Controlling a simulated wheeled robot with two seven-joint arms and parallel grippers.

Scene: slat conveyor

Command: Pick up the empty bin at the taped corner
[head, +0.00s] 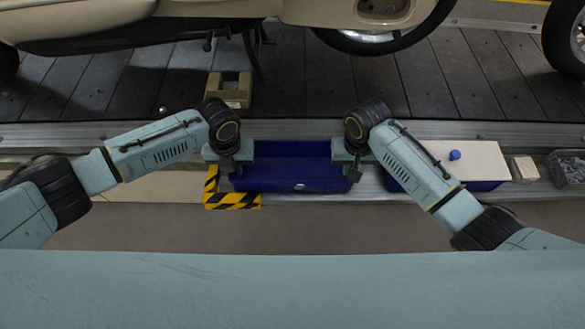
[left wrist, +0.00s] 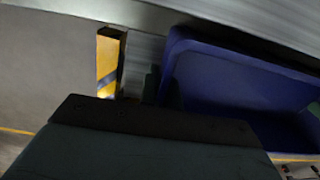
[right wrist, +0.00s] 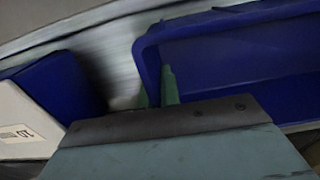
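The empty blue bin (head: 290,173) is at the centre of the head view, with a small white mark on its near side. A yellow-black taped corner (head: 232,201) shows at its near left, and its tape also shows in the left wrist view (left wrist: 108,65). My left gripper (head: 240,168) is at the bin's left end wall, with fingers on both sides of it, close together. My right gripper (head: 352,168) is at the right end wall in the same way; one finger shows inside the bin (right wrist: 230,65). The fingertips are partly hidden by the wrists.
A second blue bin with a white top (head: 465,160) and a blue knob stands to the right. Beyond it are a small pale block (head: 525,169) and a clear tray of parts (head: 569,168). The slat conveyor (head: 300,85) with a cream vehicle and an open beige box (head: 231,92) lies behind.

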